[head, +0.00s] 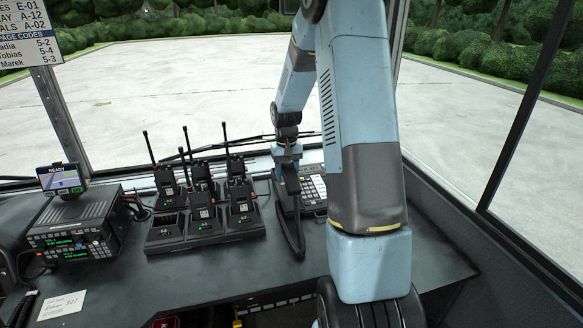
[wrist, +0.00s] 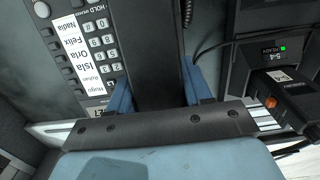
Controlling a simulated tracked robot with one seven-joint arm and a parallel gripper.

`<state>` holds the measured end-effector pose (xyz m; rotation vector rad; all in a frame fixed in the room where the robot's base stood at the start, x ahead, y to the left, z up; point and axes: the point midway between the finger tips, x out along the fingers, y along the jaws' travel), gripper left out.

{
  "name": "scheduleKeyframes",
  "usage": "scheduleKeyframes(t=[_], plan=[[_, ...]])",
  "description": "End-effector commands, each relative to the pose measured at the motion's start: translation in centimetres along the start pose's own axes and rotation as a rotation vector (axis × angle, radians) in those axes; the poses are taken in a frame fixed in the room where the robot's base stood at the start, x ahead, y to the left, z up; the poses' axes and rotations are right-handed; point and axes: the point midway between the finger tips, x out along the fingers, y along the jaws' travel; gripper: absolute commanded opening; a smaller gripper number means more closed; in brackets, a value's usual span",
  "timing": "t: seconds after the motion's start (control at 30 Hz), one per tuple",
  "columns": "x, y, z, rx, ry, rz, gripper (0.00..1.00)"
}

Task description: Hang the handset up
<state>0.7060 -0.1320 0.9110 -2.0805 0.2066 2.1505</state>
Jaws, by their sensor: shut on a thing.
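The desk phone (head: 314,186) sits on the counter under the window, partly hidden behind my arm. In the wrist view its keypad and name labels (wrist: 73,48) show at the left. My gripper (head: 287,155) is shut on the black handset (head: 291,178). In the wrist view the blue fingers (wrist: 163,92) stand on either side of the handset (wrist: 158,45), which runs lengthwise beside the keypad. A coiled cord (wrist: 187,12) shows at its upper right. I cannot tell whether the handset touches the cradle, which it hides.
A charger rack (head: 208,234) with several upright handheld radios stands just left of the phone; one radio (wrist: 285,92) is close in the wrist view. A radio unit (head: 78,226) with a small screen (head: 61,178) is farther left. A paper note (head: 62,305) lies in front.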

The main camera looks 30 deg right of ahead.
Motion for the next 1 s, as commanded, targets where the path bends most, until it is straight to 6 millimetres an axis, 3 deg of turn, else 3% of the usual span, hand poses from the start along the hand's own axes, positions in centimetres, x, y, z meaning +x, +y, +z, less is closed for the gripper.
scheduleKeyframes(t=[0.5, 1.0], plan=[[3.5, -0.1, -0.1, 0.000, 0.000, 0.000, 0.08], [3.8, -0.1, -0.1, 0.000, 0.000, 0.000, 0.08]])
